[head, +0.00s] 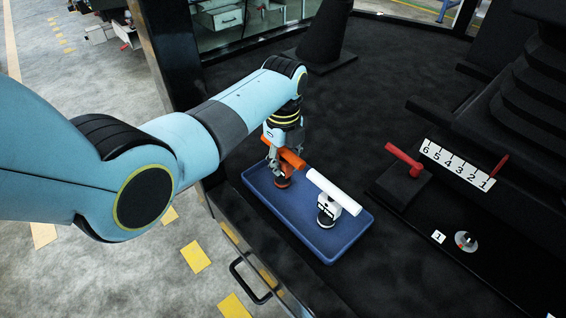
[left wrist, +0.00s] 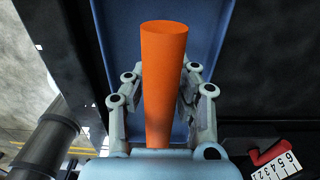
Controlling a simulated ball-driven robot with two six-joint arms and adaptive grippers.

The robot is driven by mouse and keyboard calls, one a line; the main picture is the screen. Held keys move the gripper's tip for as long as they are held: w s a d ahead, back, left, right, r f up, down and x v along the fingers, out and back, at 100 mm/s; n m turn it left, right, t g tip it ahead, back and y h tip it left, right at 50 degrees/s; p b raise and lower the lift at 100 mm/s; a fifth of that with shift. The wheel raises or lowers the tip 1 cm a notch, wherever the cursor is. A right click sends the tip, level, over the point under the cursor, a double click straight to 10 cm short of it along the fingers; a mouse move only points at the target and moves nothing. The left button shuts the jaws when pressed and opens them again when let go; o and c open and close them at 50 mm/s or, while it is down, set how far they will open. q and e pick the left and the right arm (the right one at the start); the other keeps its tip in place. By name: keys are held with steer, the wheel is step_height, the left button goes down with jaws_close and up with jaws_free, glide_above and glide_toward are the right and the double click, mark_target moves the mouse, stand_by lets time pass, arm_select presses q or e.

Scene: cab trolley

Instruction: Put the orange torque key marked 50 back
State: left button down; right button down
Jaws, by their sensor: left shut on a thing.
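The orange torque key (head: 291,157) is in my left gripper (head: 284,158), at the far left end of the blue tray (head: 331,255). In the left wrist view the orange handle (left wrist: 163,70) stands between the two fingers (left wrist: 162,105), which are shut on it. Its lower end is over the tray floor; I cannot tell whether it touches. No 50 marking is readable. A white-handled key (head: 334,192) stands upright in the tray, to the right of the orange one. My right gripper is out of view.
A round grey switch (head: 466,241) is by a "1" label (head: 438,237).

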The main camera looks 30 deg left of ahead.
arm_select(q)
steer(key=shift+r, duration=0.1)
steer(key=c, duration=1.1)
jaws_free()
step_height(320, 180, up, 12)
steer(key=shift+p, duration=1.25)
